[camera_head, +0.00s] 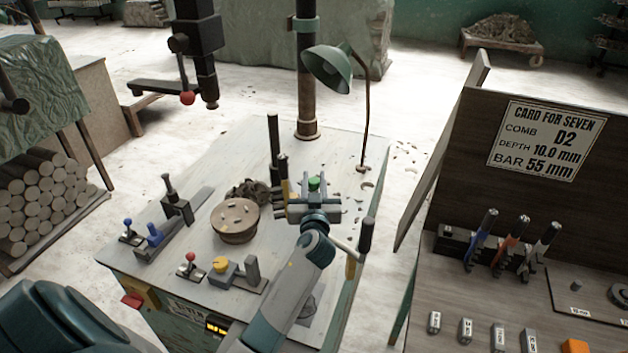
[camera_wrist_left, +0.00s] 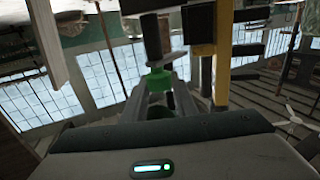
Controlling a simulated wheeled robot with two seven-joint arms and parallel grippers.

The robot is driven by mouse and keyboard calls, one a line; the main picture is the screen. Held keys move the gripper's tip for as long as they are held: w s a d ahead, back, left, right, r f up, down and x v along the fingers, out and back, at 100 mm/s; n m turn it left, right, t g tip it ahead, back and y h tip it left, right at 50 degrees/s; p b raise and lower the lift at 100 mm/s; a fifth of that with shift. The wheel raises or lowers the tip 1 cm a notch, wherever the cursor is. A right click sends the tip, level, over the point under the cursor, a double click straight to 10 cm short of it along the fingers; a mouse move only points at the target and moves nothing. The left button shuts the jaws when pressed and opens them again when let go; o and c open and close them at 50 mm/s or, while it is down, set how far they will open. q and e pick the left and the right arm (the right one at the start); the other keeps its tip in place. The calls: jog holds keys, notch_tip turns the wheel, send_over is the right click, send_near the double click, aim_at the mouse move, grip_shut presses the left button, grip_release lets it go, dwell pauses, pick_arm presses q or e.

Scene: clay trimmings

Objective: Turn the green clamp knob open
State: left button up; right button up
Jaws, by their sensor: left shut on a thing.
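The green clamp knob (camera_head: 314,183) stands on the grey metal clamp at the right part of the pale worktable (camera_head: 255,140). My left gripper (camera_head: 314,195) is at the knob, its arm reaching up from the bottom of the head view. In the left wrist view, the green knob (camera_wrist_left: 158,82) shows between the fingers of my left gripper (camera_wrist_left: 160,98), with more green just below it. The jaws are shut on the knob, and they partly hide it and the clamp. My right gripper is not in view.
A round turntable (camera_head: 235,222) with clay bits stands left of the clamp. A green lamp (camera_head: 328,68) and a post (camera_head: 307,90) rise behind it. A black-handled crank (camera_head: 365,235) is close on the right. Small levers stand at the table's front left.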

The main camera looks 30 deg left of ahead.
pick_arm(q)
jog(key=shift+a+r+m+t+h+p, duration=0.1)
jog(key=shift+m+t+h+p, duration=0.7)
jog(key=shift+m+h+p, duration=0.6)
jog(key=shift+m+t+h+p, duration=0.45)
jog(key=shift+m+h, duration=0.35)
jog(key=shift+h, duration=0.9)
jog(key=o, duration=1)
jog(key=shift+o, duration=0.2)
jog(key=shift+s, duration=0.1)
